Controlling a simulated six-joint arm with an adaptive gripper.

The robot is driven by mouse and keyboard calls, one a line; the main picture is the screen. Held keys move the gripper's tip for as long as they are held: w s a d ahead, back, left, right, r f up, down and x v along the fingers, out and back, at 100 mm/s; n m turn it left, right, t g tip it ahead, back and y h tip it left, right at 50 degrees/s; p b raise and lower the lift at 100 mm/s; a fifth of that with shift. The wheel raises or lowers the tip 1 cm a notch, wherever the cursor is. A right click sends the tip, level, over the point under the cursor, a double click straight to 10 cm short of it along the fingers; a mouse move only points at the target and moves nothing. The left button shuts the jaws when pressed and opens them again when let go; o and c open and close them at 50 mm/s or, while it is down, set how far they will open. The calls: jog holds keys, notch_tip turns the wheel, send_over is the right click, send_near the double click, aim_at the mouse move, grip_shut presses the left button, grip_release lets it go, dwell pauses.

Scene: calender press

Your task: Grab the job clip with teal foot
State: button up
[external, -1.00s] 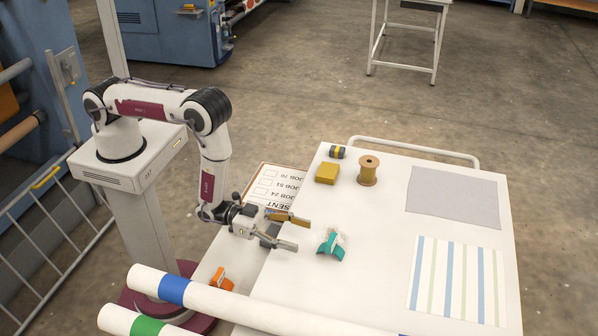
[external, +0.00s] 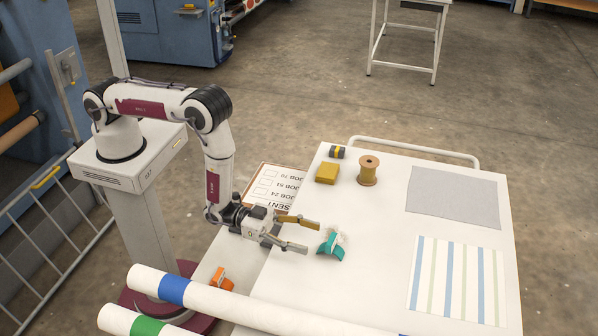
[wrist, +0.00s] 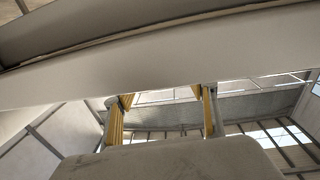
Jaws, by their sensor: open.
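The job clip with teal foot (external: 331,246) lies on the white table top in the external view. Its teal part faces the front, and a whitish part shows behind it. My gripper (external: 312,237) is open and empty, just left of the clip. Its fingertips point right, toward the clip, with a small gap visible between them and it. In the wrist view my gripper's yellow-padded fingers (wrist: 162,119) stand apart with nothing between them. The clip cannot be made out in the wrist view.
An orange clip (external: 221,279) lies at the left. A yellow block (external: 327,173), a dark roll with a yellow band (external: 337,152) and a thread spool (external: 368,170) stand behind. A job board (external: 268,186) lies left of the table. Long white rolls (external: 240,304) cross the front.

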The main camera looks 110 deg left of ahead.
aim_at(322, 247)
jog(key=shift+w+r, duration=0.1)
jog(key=shift+w, duration=2.5)
jog(key=c, duration=1)
